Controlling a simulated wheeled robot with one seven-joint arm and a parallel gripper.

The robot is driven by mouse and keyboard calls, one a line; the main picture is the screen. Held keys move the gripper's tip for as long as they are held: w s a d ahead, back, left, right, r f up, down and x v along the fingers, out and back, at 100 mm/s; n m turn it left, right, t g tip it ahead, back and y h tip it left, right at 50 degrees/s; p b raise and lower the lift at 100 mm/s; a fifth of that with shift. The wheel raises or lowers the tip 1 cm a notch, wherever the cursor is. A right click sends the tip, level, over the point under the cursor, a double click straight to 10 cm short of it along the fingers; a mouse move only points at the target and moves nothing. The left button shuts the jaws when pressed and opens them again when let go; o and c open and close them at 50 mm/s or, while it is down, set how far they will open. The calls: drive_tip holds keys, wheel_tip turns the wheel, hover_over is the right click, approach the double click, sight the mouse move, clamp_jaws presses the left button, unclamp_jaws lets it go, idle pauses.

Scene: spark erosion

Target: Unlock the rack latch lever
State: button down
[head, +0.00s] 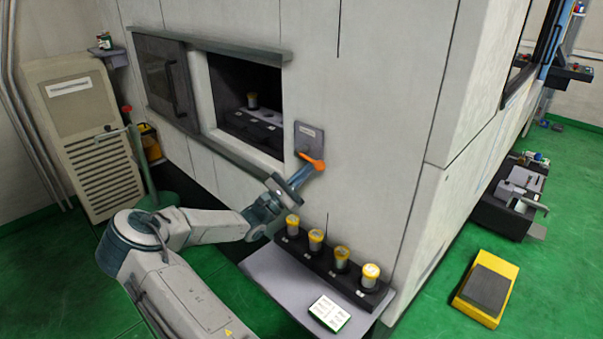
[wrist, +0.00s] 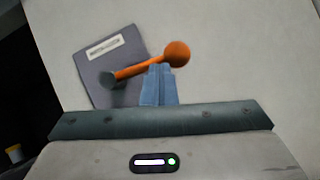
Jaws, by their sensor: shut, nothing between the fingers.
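The rack latch lever (wrist: 140,68) is an orange bar with a round orange knob at its right end. It pivots at a dark hub on a grey plate (wrist: 98,82) with a white label, fixed to the machine wall. In the wrist view the lever slopes up to the right. In the head view the lever's orange end (head: 316,162) shows at the plate's lower right. My gripper (wrist: 160,70) is shut, its blue fingertips at the lever's underside, left of the knob. I cannot tell whether they touch it. The head view also shows my gripper (head: 306,170) by the lever.
Below my gripper, a shelf (head: 275,280) carries a black rack of several yellow-topped cylinders and a white card (head: 330,313).

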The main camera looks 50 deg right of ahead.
drive_tip(key=shift+s+d+f, duration=0.1)
drive_tip(key=shift+s, duration=0.15)
drive_tip(key=a+f+b, duration=0.5)
drive_tip(key=a+f, duration=0.4)
drive_tip(key=shift+w, duration=0.4)
drive_tip(key=shift+a+f, duration=0.1)
